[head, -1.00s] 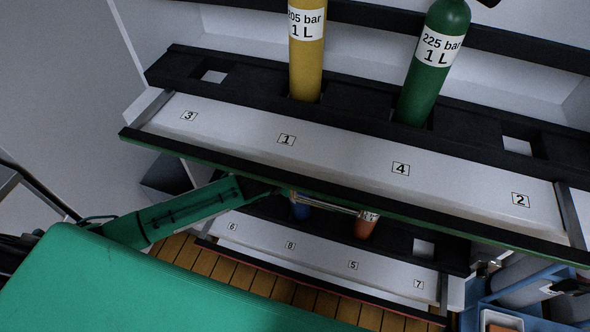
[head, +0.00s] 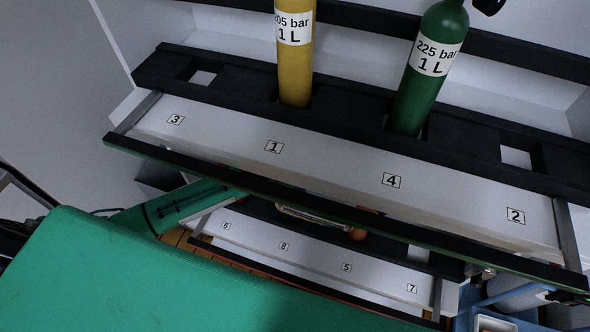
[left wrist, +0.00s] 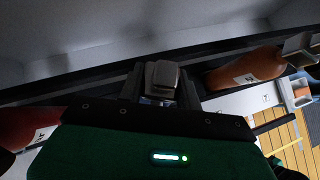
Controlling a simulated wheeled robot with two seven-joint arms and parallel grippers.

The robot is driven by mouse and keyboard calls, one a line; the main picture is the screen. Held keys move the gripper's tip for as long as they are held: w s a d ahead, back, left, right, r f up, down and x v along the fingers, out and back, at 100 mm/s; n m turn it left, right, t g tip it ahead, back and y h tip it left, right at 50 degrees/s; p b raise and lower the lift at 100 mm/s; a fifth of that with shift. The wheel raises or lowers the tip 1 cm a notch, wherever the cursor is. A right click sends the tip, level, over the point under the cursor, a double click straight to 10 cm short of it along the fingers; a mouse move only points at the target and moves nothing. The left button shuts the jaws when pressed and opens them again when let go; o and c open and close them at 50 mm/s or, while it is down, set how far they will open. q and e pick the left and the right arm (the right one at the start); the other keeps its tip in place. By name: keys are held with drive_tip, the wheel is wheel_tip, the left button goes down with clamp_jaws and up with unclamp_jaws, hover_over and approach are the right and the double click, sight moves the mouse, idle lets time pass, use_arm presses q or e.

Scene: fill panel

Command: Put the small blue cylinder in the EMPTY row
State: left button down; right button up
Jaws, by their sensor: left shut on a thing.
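My left arm reaches in from the left, below the upper shelf, to the lower rack. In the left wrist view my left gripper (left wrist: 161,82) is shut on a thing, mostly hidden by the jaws. A bluish patch shows between them, and I take it for the blue cylinder, whose slot is near label 8. In the head view the upper shelf hides the blue cylinder now. The lower rack (head: 310,262) carries labels 6, 8, 5 and 7; the slot behind 7 (head: 419,254) is empty. The upper rack (head: 330,168) carries labels 3, 1, 4 and 2. My right gripper is not in view.
A yellow cylinder (head: 295,65) stands behind label 1 and a green one (head: 418,85) behind 4. Upper slots behind 3 and 2 are empty. An orange cylinder (left wrist: 245,70) and a red one (left wrist: 25,128) flank the left gripper. The upper shelf's edge overhangs the lower rack.

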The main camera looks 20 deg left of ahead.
use_arm(q)
drive_tip(key=shift+r, duration=0.25)
drive_tip(key=c, duration=1.3)
unclamp_jaws()
drive_tip(key=shift+f, duration=0.25)
drive_tip(key=o, duration=0.3)
drive_tip(key=shift+s, duration=0.1)
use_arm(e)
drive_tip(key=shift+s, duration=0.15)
use_arm(q)
drive_tip(key=shift+o, duration=0.2)
drive_tip(key=shift+r, duration=0.1)
drive_tip(key=shift+s+a+r, duration=0.2)
drive_tip(key=shift+s+r, duration=0.15)
drive_tip(key=shift+r, duration=0.05)
drive_tip(key=s+a+b, duration=0.2)
drive_tip(key=s+a, duration=0.3)
drive_tip(key=s, duration=0.6)
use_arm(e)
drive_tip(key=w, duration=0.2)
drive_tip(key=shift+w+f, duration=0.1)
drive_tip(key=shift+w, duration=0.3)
